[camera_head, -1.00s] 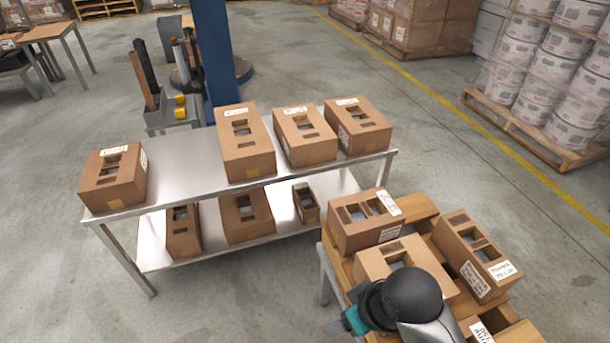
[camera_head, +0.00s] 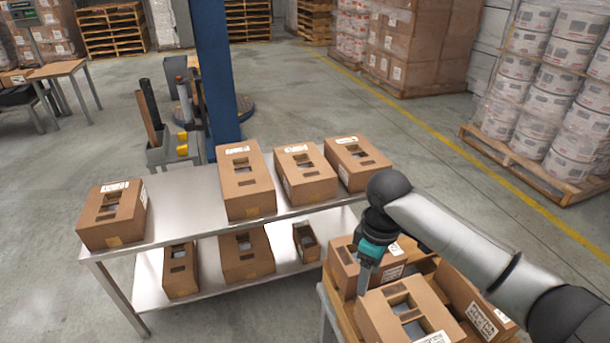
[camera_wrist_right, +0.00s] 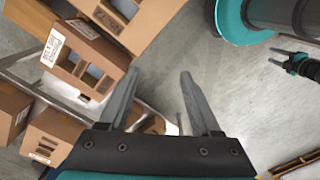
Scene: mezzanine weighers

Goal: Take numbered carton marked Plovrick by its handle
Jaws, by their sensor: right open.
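Several brown cartons with cut-out openings and white labels are in the head view; the labels are too small to read, so I cannot tell which is marked Plovrick. On the steel bench's top stand a left carton (camera_head: 100,232), a tall middle carton (camera_head: 247,205), a third carton (camera_head: 312,187) and a right carton (camera_head: 362,176). My right gripper (camera_head: 364,280) is open and empty, pointing down in front of a carton (camera_head: 340,274) on the wooden table. Its spread fingers (camera_wrist_right: 157,95) show in the right wrist view. My left gripper (camera_wrist_right: 275,59) shows small there, its jaws unclear.
Smaller cartons (camera_head: 247,266) stand on the bench's lower shelf (camera_head: 209,284). More cartons (camera_head: 400,322) crowd the wooden table (camera_head: 345,314). A blue column (camera_head: 216,80) rises behind the bench. The bench top (camera_head: 185,205) is bare between its left and middle cartons.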

